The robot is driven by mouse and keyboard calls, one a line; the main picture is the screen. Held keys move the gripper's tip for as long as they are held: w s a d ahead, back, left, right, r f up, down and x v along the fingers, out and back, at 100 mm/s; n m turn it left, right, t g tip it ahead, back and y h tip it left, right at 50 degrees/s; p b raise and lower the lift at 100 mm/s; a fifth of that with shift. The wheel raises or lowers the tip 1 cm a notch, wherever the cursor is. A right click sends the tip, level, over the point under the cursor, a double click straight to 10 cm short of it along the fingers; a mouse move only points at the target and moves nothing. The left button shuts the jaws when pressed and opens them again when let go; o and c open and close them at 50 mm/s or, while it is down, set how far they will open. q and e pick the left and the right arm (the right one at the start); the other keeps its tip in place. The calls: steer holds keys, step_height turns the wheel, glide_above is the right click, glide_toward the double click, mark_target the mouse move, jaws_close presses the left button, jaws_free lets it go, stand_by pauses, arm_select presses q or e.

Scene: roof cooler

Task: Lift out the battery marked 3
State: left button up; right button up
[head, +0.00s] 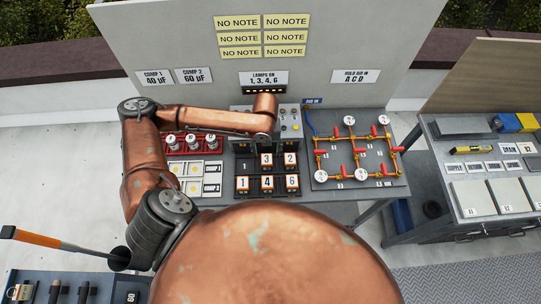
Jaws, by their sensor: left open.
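The battery marked 3 (266,160) sits in the back row, middle column, of a black battery holder (234,146). Its white face with the number shows; the gripper partly covers the area just behind it. Batteries marked 2 (291,159), 1 (242,183), 4 (267,183) and 6 (292,182) sit around it. The back left bay (244,164) shows a dark face with a 1. My left gripper (264,141) points down just behind or above battery 3, open; whether it touches the battery cannot be told. My right gripper is out of view.
A red rack with white cylinders (171,150) and a panel with yellow squares (190,181) stand left. Copper piping with gauges (349,121) stands right. A sign (264,78) reads "LAMPS ON 1, 3, 4, 6". Another table (480,212) is far right.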

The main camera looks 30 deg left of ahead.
mark_target(267, 159)
arm_select(q)
steer(key=f, duration=0.4)
steer(key=shift+s+d, duration=0.15)
steer(key=shift+s, duration=0.2)
step_height(267, 159, down, 2)
steer(key=shift+w+f, duration=0.1)
steer(key=shift+f, duration=0.35)
steer(key=c, duration=1.4)
jaws_close()
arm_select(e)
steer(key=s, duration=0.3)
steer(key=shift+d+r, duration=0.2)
arm_select(q)
steer(key=shift+r, duration=0.1)
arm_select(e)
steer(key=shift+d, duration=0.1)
